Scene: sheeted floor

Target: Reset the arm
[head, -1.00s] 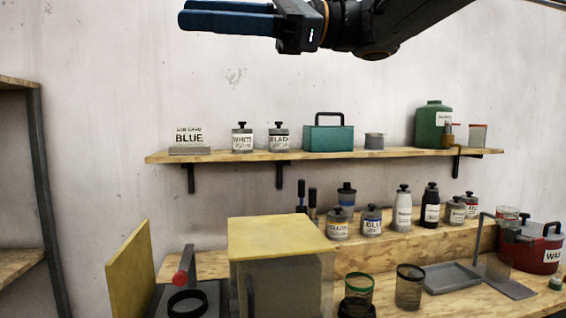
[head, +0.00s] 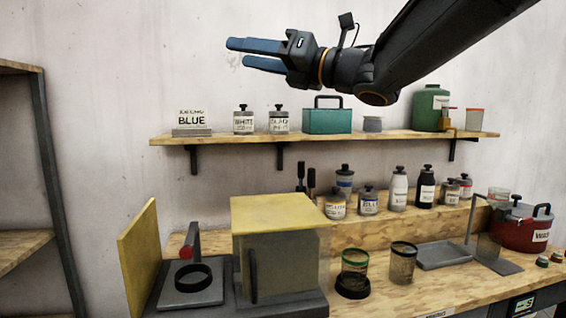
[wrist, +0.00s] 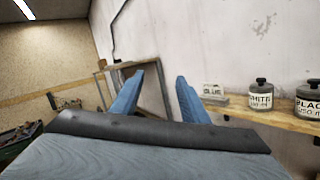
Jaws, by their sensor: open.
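My gripper (head: 255,54) is raised in front of the wall, above the left part of the wall shelf. Its two blue fingers are apart, with nothing between them, and point left in the head view. In the wrist view the blue fingers (wrist: 158,95) frame an empty gap. My dark arm reaches in from the upper right. The gripper touches nothing that I can see.
The wall shelf (head: 230,138) holds a BLUE card (head: 192,122), labelled jars (head: 243,121), a teal box (head: 327,120) and a green canister (head: 430,107). The bench (head: 405,292) below carries a yellow-topped box (head: 278,212), cups (head: 403,263), bottles (head: 398,190) and a red pot (head: 522,232). The air left of my gripper is clear.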

